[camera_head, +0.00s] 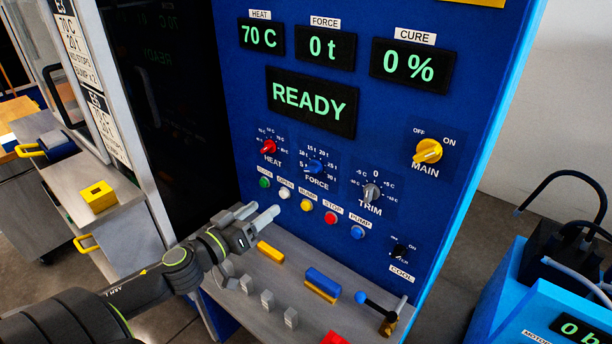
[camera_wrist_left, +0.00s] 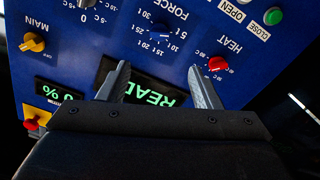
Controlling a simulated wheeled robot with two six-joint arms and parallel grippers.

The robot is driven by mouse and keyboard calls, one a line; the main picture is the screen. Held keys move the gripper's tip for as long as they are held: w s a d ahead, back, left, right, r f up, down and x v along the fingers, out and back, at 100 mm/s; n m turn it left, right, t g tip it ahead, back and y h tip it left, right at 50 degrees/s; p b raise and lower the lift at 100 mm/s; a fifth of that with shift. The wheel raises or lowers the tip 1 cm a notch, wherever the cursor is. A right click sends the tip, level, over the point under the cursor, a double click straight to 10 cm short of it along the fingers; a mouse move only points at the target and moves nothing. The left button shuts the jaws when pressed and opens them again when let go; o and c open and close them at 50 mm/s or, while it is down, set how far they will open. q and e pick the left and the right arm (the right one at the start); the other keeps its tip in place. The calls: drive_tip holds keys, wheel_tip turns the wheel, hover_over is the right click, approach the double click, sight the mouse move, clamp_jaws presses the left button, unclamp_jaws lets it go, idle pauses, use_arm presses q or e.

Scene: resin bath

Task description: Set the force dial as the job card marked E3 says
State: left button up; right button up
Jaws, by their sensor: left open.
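The blue force dial (camera_head: 316,167) sits on the blue press panel, between the red heat dial (camera_head: 268,147) and the grey trim dial (camera_head: 371,192). Its scale runs to 30 t; its pointer is too small to read surely. The force display (camera_head: 325,48) reads 0 t. A card that appears marked E3 (camera_head: 75,40) hangs at the upper left, showing 70 C; its force line is not clear. My left gripper (camera_head: 262,212) is open and empty, below and left of the force dial. In the upside-down wrist view, the force dial (camera_wrist_left: 158,30) shows beyond the open fingers (camera_wrist_left: 158,68).
A second card (camera_head: 107,125) hangs below the first. Push buttons (camera_head: 306,205) line the panel under the dials. The shelf below holds yellow and blue blocks (camera_head: 322,280) and small grey pieces (camera_head: 267,300). A yellow main switch (camera_head: 428,151) is at right.

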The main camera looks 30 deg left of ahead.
sight(313, 168)
use_arm(q)
drive_tip(key=w+d, duration=0.1)
drive_tip(key=w, duration=1.5)
drive_tip(key=shift+w+d+b, duration=0.2)
drive_tip(key=shift+w+b, duration=0.1)
drive_tip(key=shift+b, duration=0.1)
drive_tip(key=c, duration=1)
